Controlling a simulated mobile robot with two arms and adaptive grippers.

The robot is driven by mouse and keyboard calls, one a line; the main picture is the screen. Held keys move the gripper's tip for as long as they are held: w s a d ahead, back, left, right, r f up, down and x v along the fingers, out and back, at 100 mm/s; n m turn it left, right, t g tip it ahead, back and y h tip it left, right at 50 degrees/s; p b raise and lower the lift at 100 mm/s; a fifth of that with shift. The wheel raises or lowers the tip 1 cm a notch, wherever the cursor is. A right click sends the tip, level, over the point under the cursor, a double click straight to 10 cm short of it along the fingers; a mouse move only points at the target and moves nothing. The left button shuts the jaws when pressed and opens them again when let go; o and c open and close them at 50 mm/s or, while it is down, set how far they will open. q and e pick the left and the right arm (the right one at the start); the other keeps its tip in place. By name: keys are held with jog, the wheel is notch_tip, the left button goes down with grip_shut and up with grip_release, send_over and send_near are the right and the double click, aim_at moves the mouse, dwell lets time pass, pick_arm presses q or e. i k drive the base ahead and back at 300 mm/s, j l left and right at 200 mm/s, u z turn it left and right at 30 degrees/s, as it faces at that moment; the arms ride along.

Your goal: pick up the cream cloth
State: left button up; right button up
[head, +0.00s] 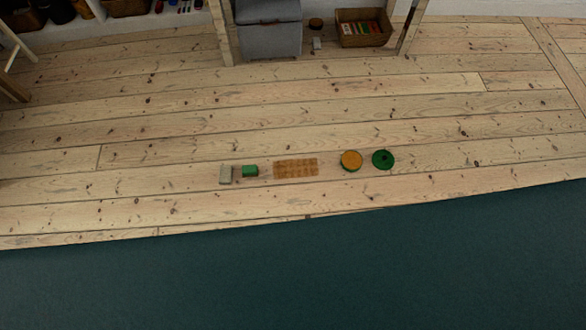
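A small beige-cream piece (226,174) lies at the left end of a row of small objects on the floorboards. It is the only cream-coloured item in the row and may be the folded cream cloth, but it is too small to make out its material. It sits just left of a small green block (250,171), close beside it. Neither of my grippers is in the head view.
Right of the green block lie a flat tan grid-marked board (296,169), a round orange-topped green container (351,160) and a green disc (382,159). A dark teal surface (290,270) fills the foreground. A grey box (268,30) and basket (363,28) stand behind; the boards between are clear.

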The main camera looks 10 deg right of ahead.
aim_at(225, 176)
jog(key=i+l, duration=0.15)
jog(key=l, duration=0.25)
jog(key=i+l, duration=0.1)
jog(key=l, duration=0.25)
jog(key=i+l, duration=0.15)
jog(key=l, duration=0.25)
jog(key=l+u, duration=0.2)
jog(key=u, duration=0.2)
jog(key=i+l+u, duration=0.1)
jog(key=l+u, duration=0.15)
jog(key=u, duration=0.15)
jog(key=l+u, duration=0.2)
jog(key=u, duration=0.2)
